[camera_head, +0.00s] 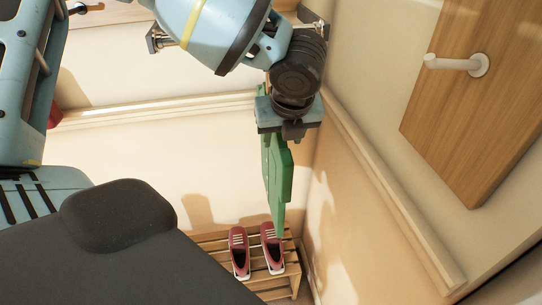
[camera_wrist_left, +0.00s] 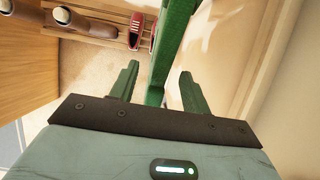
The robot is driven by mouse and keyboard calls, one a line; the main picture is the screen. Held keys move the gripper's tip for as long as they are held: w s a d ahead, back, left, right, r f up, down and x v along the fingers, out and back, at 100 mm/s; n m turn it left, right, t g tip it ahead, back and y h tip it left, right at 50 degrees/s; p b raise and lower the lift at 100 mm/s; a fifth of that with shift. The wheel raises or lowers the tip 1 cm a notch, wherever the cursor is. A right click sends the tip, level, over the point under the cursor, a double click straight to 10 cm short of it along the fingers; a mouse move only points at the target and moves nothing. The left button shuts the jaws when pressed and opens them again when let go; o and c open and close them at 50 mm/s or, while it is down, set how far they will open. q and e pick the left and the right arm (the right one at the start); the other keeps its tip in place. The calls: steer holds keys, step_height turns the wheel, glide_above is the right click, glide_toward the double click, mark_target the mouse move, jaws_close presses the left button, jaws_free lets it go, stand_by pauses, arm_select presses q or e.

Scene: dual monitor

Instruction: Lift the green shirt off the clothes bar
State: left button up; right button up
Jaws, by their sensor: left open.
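The green shirt (camera_head: 279,175) hangs edge-on as a narrow strip near the wall corner, below my left gripper (camera_head: 292,130). Its upper part is hidden behind my left arm. The clothes bar (camera_head: 316,27) is at the top, mostly covered by the arm; its end brackets show on either side. In the left wrist view, the shirt (camera_wrist_left: 172,40) runs between the two fingers of my open left gripper (camera_wrist_left: 160,68), with gaps on both sides. I cannot tell from these views how the shirt is attached to the bar. My right gripper is not in view.
Red shoes (camera_head: 240,252) stand on a wooden slatted rack (camera_head: 285,284) below the shirt. A wooden door (camera_head: 480,110) with a white handle (camera_head: 458,64) is at the right. Walls meet in a corner just right of the shirt. A red item (camera_head: 54,115) shows at the left.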

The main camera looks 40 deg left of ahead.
arm_select(q)
steer(key=shift+w+a+f, duration=0.15)
steer(key=shift+f, duration=0.4)
jaws_close()
stand_by(1.0)
